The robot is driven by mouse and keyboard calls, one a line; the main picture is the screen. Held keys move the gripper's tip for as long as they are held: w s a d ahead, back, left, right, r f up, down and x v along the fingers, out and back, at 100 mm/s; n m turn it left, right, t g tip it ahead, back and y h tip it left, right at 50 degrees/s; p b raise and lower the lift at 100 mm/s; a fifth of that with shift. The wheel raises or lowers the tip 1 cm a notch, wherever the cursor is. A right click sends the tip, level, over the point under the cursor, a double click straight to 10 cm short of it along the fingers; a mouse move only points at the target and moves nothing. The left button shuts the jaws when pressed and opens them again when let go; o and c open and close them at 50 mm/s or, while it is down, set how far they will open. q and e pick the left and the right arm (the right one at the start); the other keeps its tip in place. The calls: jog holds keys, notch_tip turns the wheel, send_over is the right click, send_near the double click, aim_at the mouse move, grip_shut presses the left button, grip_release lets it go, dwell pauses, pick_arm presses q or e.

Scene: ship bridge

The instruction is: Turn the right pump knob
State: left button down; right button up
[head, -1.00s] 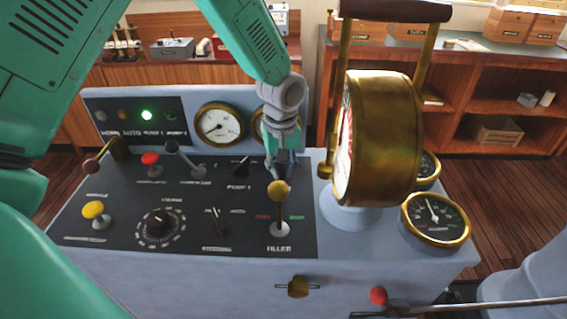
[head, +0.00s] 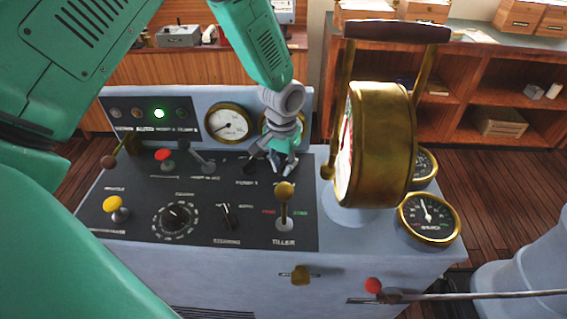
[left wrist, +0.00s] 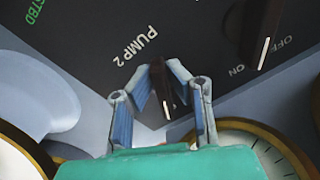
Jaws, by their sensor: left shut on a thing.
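The right pump knob (left wrist: 163,90) is a dark knob beside the "PUMP 2" label in the left wrist view. My left gripper (left wrist: 164,84) has its blue-padded fingers on either side of it and is shut on it. In the head view, my left gripper (head: 284,166) reaches down to the console's back right, behind the tiller lever, and hides the knob. The left pump knob (left wrist: 262,30), with a white pointer line, sits apart at upper right in the wrist view; it also shows in the head view (head: 252,165). My right gripper is not in view.
The brass-knobbed tiller lever (head: 284,192) stands just in front of my left gripper. A big brass telegraph (head: 382,145) rises close on the right. Gauges (head: 228,123) stand behind on the raised back panel. Other levers and a dial (head: 174,219) fill the left side.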

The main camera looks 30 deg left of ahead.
aim_at(283, 162)
pick_arm(q)
jog(key=shift+w+r+m, duration=0.2)
jog(key=shift+w+m, duration=0.1)
jog(key=shift+w, duration=0.05)
jog(key=c, duration=1.6)
grip_release()
jog(key=shift+f, duration=0.2)
jog(key=shift+a, duration=0.1)
jog(key=shift+s+r, duration=0.1)
jog(key=shift+r, duration=0.1)
notch_tip(283, 162, up, 11)
jog(key=shift+r, duration=0.2)
